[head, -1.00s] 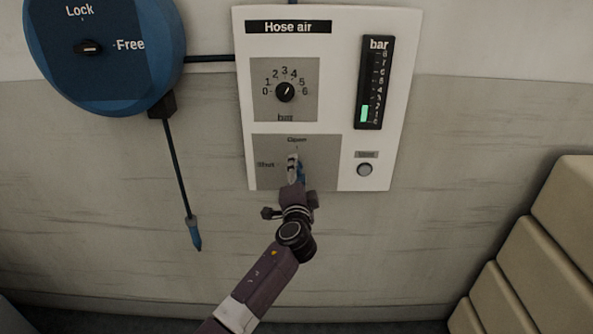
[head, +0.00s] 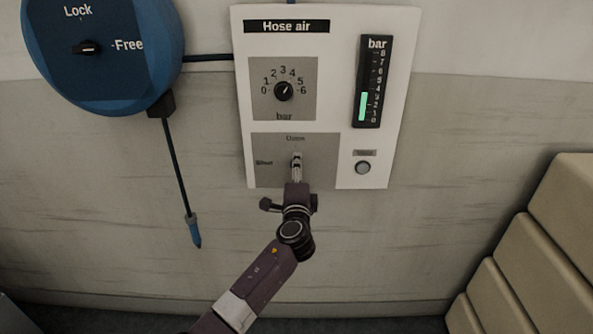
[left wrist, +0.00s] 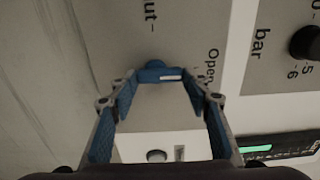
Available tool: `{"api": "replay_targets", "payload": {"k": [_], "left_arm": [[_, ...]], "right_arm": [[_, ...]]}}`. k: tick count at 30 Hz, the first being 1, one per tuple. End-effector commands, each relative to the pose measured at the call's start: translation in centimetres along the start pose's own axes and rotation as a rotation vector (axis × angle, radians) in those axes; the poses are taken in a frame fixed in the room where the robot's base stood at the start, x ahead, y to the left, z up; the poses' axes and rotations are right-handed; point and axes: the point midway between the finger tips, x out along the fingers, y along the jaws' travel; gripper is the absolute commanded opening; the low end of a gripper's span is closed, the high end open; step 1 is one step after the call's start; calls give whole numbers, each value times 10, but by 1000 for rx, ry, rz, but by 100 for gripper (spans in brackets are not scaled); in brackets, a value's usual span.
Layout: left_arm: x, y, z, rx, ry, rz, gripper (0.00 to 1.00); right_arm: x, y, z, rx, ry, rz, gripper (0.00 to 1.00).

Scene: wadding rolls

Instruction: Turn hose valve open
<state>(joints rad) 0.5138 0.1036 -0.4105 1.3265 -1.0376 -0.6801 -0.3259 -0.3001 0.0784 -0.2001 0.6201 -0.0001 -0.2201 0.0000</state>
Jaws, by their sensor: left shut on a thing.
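The hose valve is a blue knob with a white mark (left wrist: 160,73) on the lower grey plate of the "Hose air" panel (head: 335,165). In the left wrist view its white mark lies on the side toward the "Open" label (left wrist: 212,65); the "Shut" label is partly cut off. My left gripper (head: 297,160) is at the valve from below, its fingers on either side of the knob and shut on it. In the head view the gripper mostly hides the knob. My right gripper is not in view.
A dial (head: 284,91) sits above the valve, and a bar gauge (head: 373,82) shows a green column. A round button (head: 362,168) is to the right. A blue reel (head: 100,50) with a hanging hose is at left, and stacked cream blocks (head: 545,250) are at right.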

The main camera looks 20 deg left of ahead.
Motion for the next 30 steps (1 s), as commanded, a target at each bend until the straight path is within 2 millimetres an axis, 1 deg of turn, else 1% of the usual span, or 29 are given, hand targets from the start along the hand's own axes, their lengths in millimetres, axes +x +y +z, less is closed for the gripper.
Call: {"api": "replay_targets", "payload": {"k": [4, 5, 9, 10, 18, 22, 26, 30], "left_arm": [[0, 0, -1, 4, 3, -1, 20], [0, 0, -1, 4, 3, -1, 45], [0, 0, -1, 3, 2, 0, 60], [0, 0, -1, 3, 2, 0, 62], [-1, 0, 0, 1, 1, 0, 62], [-7, 1, 0, 0, 1, 0, 62], [-22, 2, -1, 0, 3, 1, 62], [-47, 2, -1, -1, 4, 2, 62]], "right_arm": [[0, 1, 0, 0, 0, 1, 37], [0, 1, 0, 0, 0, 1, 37], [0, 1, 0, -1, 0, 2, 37], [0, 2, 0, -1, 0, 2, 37], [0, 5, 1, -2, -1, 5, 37], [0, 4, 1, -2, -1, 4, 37], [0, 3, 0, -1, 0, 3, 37], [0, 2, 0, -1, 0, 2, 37]]}}
